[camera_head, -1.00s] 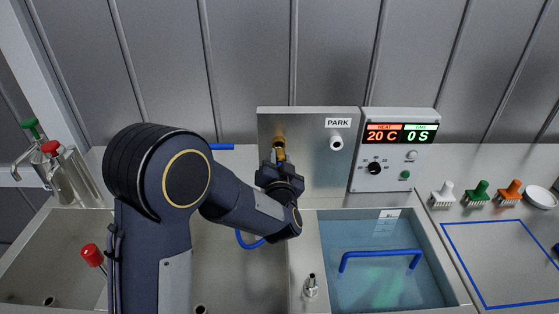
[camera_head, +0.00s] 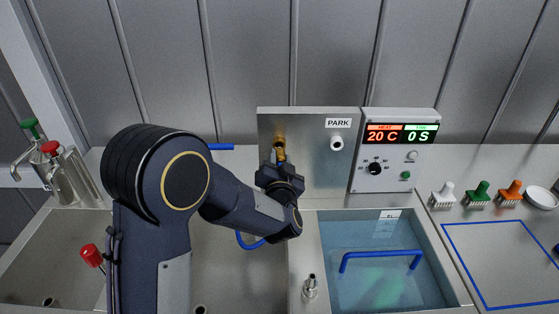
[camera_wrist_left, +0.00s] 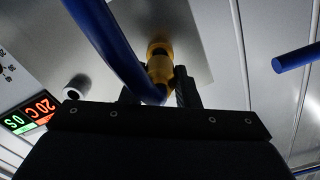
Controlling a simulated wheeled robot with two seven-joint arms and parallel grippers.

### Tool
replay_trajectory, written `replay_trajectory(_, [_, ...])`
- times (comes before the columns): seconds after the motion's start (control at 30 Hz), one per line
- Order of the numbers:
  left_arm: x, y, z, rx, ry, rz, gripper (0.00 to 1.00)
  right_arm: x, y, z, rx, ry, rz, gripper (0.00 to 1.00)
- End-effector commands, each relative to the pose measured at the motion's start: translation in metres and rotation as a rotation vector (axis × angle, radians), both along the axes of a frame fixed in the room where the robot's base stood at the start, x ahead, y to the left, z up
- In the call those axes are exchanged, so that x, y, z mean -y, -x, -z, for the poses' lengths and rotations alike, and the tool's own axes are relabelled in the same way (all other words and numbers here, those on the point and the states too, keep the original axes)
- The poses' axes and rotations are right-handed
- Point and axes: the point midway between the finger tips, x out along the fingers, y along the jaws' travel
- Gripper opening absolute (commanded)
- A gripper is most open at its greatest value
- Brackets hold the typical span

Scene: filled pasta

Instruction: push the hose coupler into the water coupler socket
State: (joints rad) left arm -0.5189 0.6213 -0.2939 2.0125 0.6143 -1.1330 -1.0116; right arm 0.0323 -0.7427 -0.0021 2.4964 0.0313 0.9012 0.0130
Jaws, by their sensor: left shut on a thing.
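The brass water coupler socket (camera_head: 279,141) is on the metal panel left of the PARK label; it also shows in the left wrist view (camera_wrist_left: 158,47). My left gripper (camera_head: 280,167) is just below it, shut on the brass hose coupler (camera_head: 281,155). In the left wrist view the hose coupler (camera_wrist_left: 160,71) sits between the two dark fingers, in line with the socket and close against it. I cannot tell whether it is seated. The blue hose (camera_wrist_left: 108,42) partly covers the coupler. My right gripper is not in view.
A white park stub (camera_head: 337,143) and a control box (camera_head: 394,150) reading 20 C and 0 S are to the right. Below are a water bath (camera_head: 350,285) with a blue handle and a metal nozzle (camera_head: 310,288). Brushes stand at the right.

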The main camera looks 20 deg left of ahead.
Motion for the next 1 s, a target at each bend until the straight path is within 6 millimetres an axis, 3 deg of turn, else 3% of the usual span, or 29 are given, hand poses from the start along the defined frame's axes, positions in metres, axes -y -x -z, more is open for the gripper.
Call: replay_trajectory(1.0, [-0.003, -0.013, 0.000, 0.001, 0.000, 0.001, 0.05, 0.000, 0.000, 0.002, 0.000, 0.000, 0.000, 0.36])
